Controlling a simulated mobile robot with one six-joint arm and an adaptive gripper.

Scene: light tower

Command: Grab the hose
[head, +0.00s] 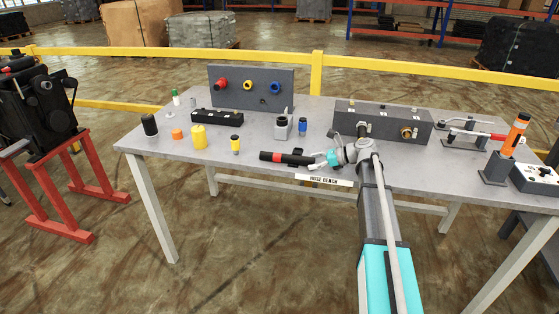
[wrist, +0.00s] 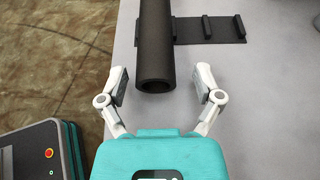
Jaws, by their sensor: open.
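The hose is a thick black tube with a red band (head: 278,157), and it lies near the front edge of the table in the head view. In the wrist view the hose (wrist: 155,40) runs straight away from me, its hollow near end facing my gripper (wrist: 162,84). My gripper is open, one finger on each side of that end, with a visible gap on both sides. In the head view my gripper (head: 322,160) is at the hose's right end. I cannot tell the exact height of the fingers relative to the hose.
A flat black piece with raised blocks (wrist: 210,28) lies right of the hose. The table edge is close on the left in the wrist view.

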